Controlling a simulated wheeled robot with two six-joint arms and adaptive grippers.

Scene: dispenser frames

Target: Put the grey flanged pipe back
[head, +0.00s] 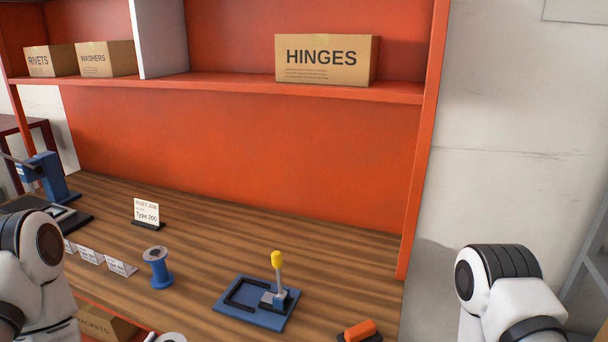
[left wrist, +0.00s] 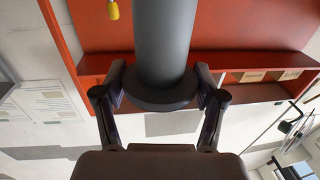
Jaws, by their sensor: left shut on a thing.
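The grey flanged pipe (left wrist: 165,45) shows in the left wrist view, its dark round flange (left wrist: 160,99) toward my gripper's palm. My left gripper (left wrist: 160,92) is shut on it, with one finger on each side at the flange. The pipe's far end is cut off by the picture edge. In the head view only my arm links show at left and right; I cannot make out the pipe or either gripper there.
On the wooden bench stand a blue spool-like piece (head: 157,268), a blue fixture (head: 238,311) with a yellow-tipped lever (head: 277,260), a sign (head: 146,211) and small label cards (head: 121,268). An orange-handled item (head: 360,329) lies at front. The shelf above holds a HINGES box (head: 322,60).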

